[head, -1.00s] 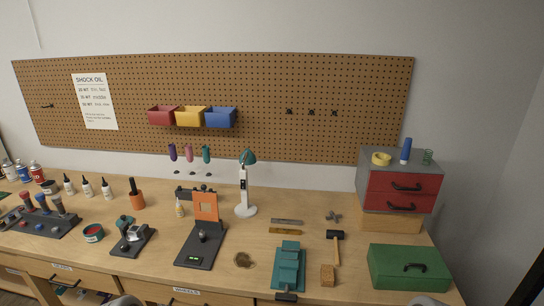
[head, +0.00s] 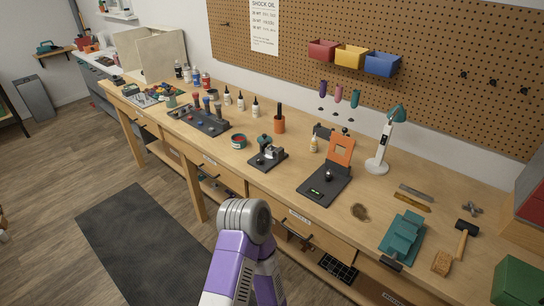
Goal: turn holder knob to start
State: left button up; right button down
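A dark stand with an upright orange frame (head: 341,149) stands on the workbench. It has a round dark knob (head: 328,173) on its base and a small green display (head: 315,192) near its front edge. To its left is a smaller dark holder (head: 268,158) with a teal round part and a metal-looking part on top. I cannot tell which of these two carries the holder knob, nor read a knob's setting. A purple and white link of my own arm rises at the bottom centre, in front of the bench. Neither gripper is in view.
A teal block fixture (head: 403,236), a desk lamp (head: 379,150), an orange cup (head: 279,124) and a rack of knobbed tools (head: 205,120) stand on the bench. Drawer handles stick out along the bench front. Floor around the dark mat (head: 140,245) is clear.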

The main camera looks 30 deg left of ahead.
aim_at(260, 161)
jog(key=u, duration=1.25)
jog(key=k, duration=0.65)
jog(key=u, duration=0.7)
jog(key=i, duration=2)
jog(key=z, duration=0.85)
